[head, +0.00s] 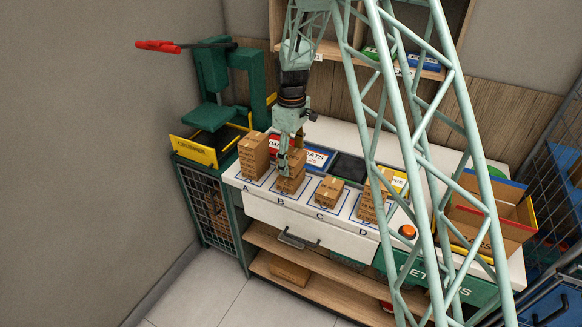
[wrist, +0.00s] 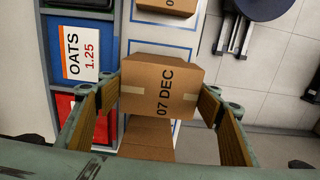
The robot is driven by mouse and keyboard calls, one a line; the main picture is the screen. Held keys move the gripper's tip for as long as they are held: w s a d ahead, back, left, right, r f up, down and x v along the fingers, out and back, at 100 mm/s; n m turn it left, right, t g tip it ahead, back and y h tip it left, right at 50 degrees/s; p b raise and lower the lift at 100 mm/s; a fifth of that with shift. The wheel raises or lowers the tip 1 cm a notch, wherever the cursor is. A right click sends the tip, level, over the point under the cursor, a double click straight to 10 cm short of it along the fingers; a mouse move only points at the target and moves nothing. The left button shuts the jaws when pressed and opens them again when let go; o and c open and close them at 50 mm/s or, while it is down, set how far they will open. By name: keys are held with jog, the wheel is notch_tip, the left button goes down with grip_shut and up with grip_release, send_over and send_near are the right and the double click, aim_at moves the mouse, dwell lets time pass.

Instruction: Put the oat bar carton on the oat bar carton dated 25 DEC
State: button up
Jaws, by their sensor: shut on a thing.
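My gripper (head: 291,148) is over spot B of the white counter, its jaws closed around a brown carton. In the wrist view my gripper (wrist: 160,92) has a pad on each side of this carton (wrist: 160,75), whose face reads "07 DEC". In the head view the cartons at B (head: 288,184) are directly beneath my gripper; whether the held one touches them I cannot tell. A taller stack (head: 253,157) stands at A, a short one (head: 329,190) at C and a tall one (head: 368,205) at D. No 25 DEC date is readable.
Behind the cartons are bins, one with an OATS sign (wrist: 80,52) reading 1.25. A green press (head: 212,85) stands at the left. An orange button (head: 407,231) and an open cardboard box (head: 490,213) are at the right.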

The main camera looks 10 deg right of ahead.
aim_at(291, 154)
jog(key=shift+w, duration=0.15)
jog(key=shift+w, duration=0.2)
jog(key=shift+w+f, duration=0.1)
jog(key=shift+f, duration=1.7)
jog(key=shift+f, duration=0.15)
jog(key=o, duration=0.9)
jog(key=shift+o, duration=0.2)
notch_tip(291, 154, up, 12)
jog(key=shift+f, duration=0.1)
jog(key=shift+r, duration=0.3)
